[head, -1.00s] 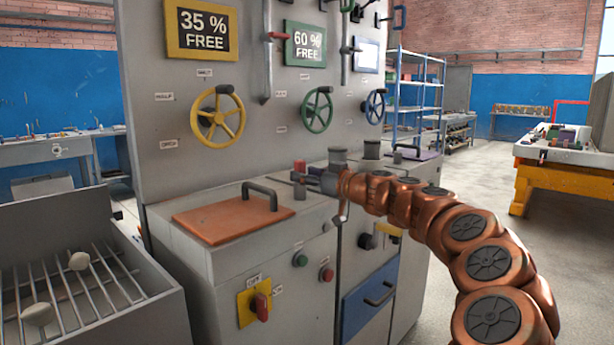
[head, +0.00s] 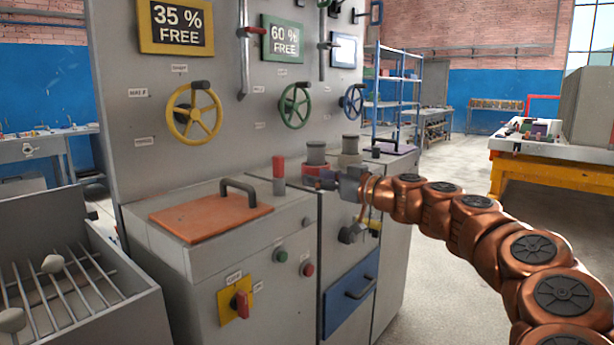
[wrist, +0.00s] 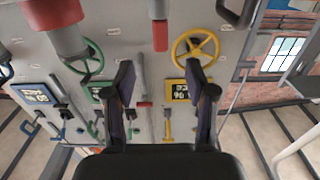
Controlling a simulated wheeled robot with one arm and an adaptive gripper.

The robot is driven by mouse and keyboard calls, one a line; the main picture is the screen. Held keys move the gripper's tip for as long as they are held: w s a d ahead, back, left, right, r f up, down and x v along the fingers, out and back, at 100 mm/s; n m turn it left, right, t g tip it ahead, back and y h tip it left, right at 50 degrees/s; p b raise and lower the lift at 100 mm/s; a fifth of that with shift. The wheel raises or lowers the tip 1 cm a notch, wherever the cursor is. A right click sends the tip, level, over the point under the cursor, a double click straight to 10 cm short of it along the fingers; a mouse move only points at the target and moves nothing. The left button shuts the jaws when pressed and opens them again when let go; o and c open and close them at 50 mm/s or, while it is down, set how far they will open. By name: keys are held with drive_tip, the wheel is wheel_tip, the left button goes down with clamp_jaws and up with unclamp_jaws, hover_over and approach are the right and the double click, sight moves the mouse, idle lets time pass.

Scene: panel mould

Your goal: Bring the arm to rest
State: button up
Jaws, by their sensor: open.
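My copper-coloured arm reaches in from the right in the head view. Through the gap the panel appears upside down, with the yellow wheel (wrist: 196,48) and the green wheel (wrist: 82,55).
An orange lid with a handle (head: 210,212) lies on the machine's top left of my gripper. A grated bin (head: 70,285) stands at lower left. The upright panel (head: 125,85) rises behind. Open floor (head: 440,190) lies to the right.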

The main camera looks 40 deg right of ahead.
drive_tip(key=shift+s, duration=0.45)
idle(0.3)
